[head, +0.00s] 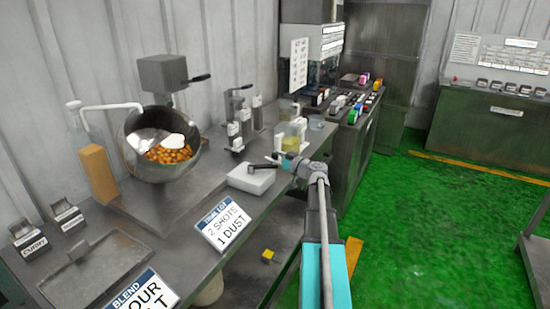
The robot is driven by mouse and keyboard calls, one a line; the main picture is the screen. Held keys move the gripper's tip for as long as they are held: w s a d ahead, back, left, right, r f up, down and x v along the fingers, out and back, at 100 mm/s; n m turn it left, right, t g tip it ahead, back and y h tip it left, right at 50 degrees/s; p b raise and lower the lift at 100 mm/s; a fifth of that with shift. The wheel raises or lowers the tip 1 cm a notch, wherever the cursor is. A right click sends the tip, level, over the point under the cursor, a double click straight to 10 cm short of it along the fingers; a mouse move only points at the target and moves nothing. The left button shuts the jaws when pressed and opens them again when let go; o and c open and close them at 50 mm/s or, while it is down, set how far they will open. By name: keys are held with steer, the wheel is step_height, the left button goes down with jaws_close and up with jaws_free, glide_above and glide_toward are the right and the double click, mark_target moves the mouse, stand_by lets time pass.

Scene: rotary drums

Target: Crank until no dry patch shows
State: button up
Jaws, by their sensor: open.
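A tilted metal drum (130,150) stands on the bench at the left with its mouth toward me. Orange pieces (168,154) lie in its lower part, and pale white patches (174,140) show above them. A grey box (160,73) sits above the drum, with a dark-handled crank (198,78) on its right side. My gripper (276,160) is open over the bench, well right of the drum and apart from the crank. It is beside a white box (250,180) with a dark lever on top; whether they touch I cannot tell.
A bottle with a white spout pipe (108,107) stands left of the drum. A sign reading "2 shots 1 dust" (224,225) is at the bench front. Green floor (430,220) is open at right.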

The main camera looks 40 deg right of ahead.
steer(key=shift+c, duration=0.2)
jaws_close()
steer(key=shift+w+a+n+y, duration=0.1)
steer(key=shift+w+n+y, duration=0.2)
steer(key=shift+y, duration=0.2)
